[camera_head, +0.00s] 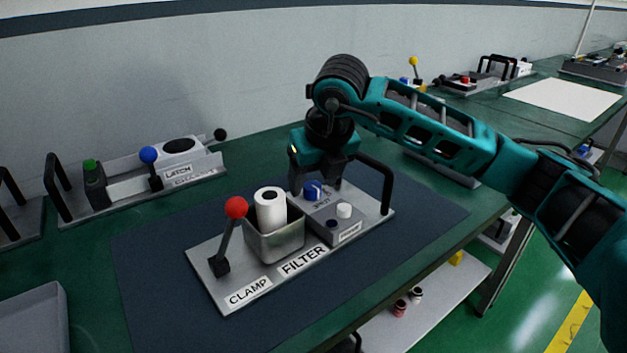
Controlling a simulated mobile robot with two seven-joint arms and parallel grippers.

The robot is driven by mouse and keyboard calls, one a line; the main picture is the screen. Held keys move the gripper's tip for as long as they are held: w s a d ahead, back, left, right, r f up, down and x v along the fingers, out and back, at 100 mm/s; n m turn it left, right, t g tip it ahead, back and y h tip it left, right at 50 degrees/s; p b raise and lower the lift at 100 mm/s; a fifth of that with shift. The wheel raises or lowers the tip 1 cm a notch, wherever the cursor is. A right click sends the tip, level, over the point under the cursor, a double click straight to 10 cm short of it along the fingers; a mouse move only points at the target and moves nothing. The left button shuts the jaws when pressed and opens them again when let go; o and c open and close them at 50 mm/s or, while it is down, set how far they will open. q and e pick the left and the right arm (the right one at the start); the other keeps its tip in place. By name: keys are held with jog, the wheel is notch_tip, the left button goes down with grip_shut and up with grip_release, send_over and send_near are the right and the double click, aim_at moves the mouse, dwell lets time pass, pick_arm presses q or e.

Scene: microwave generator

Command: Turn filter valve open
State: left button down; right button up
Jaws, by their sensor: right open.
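The filter module is a grey plate (222,285) labelled CLAMP and FILTER on a dark mat. A small blue valve knob (313,190) sits on the grey block at its far right part. My right gripper (318,188) points down over the blue knob, its open fingers on either side of it; contact cannot be told. A white filter cylinder (270,210) stands in a metal cup (275,243). A red-balled clamp lever (236,208) rises on the left. My left gripper is not in view.
A black handle (376,180) stands close to the right of my gripper. A LATCH module (150,178) with a blue-balled lever lies at the back left. A grey tray (35,318) is at the front left. The dark mat (420,215) has free room at right.

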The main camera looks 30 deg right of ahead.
jog(key=shift+w+f, duration=0.15)
jog(key=shift+f, duration=0.15)
jog(key=shift+c, duration=0.3)
jog(key=c, duration=1)
